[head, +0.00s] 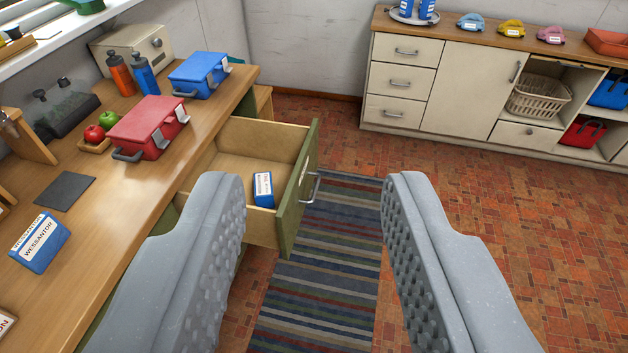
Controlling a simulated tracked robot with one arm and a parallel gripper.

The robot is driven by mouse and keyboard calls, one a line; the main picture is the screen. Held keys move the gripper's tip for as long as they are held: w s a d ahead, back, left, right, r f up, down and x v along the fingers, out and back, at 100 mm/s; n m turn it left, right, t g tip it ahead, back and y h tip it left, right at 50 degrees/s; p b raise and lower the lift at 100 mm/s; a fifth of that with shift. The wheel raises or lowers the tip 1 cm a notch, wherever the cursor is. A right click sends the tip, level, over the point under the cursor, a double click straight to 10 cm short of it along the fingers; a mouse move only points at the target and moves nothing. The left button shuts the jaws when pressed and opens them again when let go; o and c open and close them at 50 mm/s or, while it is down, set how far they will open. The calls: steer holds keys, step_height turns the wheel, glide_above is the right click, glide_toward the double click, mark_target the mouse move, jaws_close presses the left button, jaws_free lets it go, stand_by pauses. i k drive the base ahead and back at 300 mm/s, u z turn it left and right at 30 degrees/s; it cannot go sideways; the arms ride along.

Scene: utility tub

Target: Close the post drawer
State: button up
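The drawer (297,188) has a green front with a metal handle (312,187) and stands pulled out from under the wooden counter on the left. Inside it lies a small blue and white box (263,190). I cannot read a label that names this drawer. My gripper (313,195) is open and empty, its two grey fingers wide apart in the foreground. The left finger covers part of the drawer's near side. The drawer front shows between the fingers, farther off; no contact shows.
The counter (150,185) holds a red box (148,128), a blue box (200,75), bottles, fruit and a Wessantor packet (38,242). A striped rug (335,250) covers the floor before the drawer. Cream cabinets (460,95) line the back wall. The tiled floor (510,220) at right is clear.

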mark_target(245, 147)
steer(key=i, duration=0.85)
steer(key=u, duration=0.05)
